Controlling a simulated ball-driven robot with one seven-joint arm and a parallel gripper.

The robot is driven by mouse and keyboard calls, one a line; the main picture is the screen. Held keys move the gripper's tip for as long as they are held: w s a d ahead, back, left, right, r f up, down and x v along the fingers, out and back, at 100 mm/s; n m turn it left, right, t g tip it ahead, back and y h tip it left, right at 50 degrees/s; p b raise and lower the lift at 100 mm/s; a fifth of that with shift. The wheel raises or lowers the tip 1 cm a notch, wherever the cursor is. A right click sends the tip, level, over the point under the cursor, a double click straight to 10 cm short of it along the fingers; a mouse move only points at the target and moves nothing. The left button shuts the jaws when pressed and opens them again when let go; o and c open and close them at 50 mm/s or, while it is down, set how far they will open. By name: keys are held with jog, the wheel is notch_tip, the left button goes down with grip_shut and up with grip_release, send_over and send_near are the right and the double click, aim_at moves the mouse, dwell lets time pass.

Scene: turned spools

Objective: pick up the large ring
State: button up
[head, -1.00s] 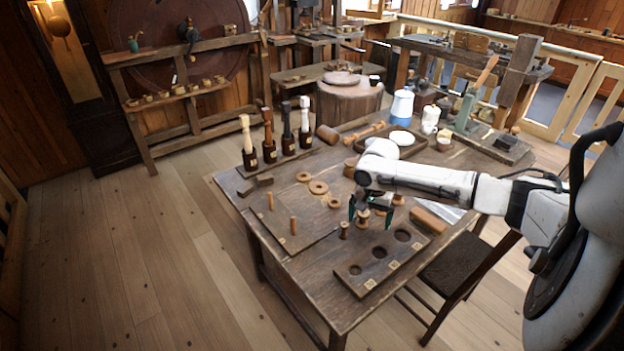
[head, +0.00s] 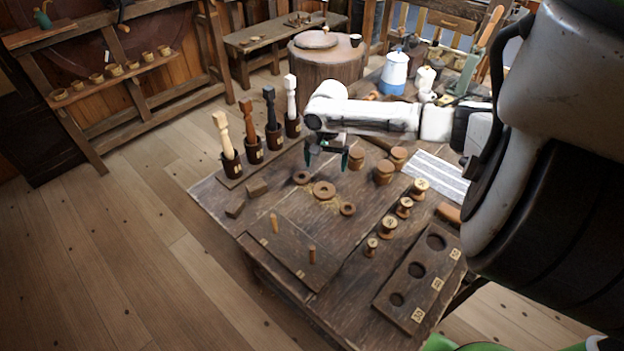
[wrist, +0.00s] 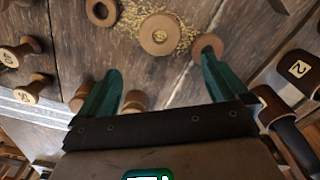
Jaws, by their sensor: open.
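The large ring (head: 331,193) is a flat wooden disc with a centre hole, lying flat on the table. A smaller ring (head: 301,177) lies to its left and another smaller ring (head: 348,210) to its lower right. My gripper (head: 327,158) is open and empty above the table, behind the rings in the head view. In the wrist view the large ring (wrist: 148,26) lies at top centre, ahead of and between the green fingertips (wrist: 160,66). The right fingertip overlaps the edge of one smaller ring (wrist: 207,40) in that picture; I cannot tell the height gap.
Pale shavings surround the large ring. Several upright mallets in dark holders (head: 254,150) stand left, wooden blocks (head: 257,188) nearby. Round wooden pieces (head: 384,172) and several spools (head: 388,227) stand right. A pegged board (head: 290,255) and a holed board (head: 420,290) lie in front.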

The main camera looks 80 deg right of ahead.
send_over(324, 192)
jog(key=f, duration=0.5)
jog(key=shift+w+d, duration=0.2)
jog(key=shift+d, duration=0.15)
jog(key=shift+s+a+f+p, duration=0.15)
jog(key=shift+f+p, duration=0.05)
jog(key=shift+f, duration=1.25)
jog(key=shift+s+a+f+p, duration=0.1)
jog(key=shift+f+p, duration=0.1)
jog(key=shift+f, duration=1.25)
jog(key=shift+c, duration=0.2)
jog(key=c, duration=1)
jog(key=shift+r, duration=0.1)
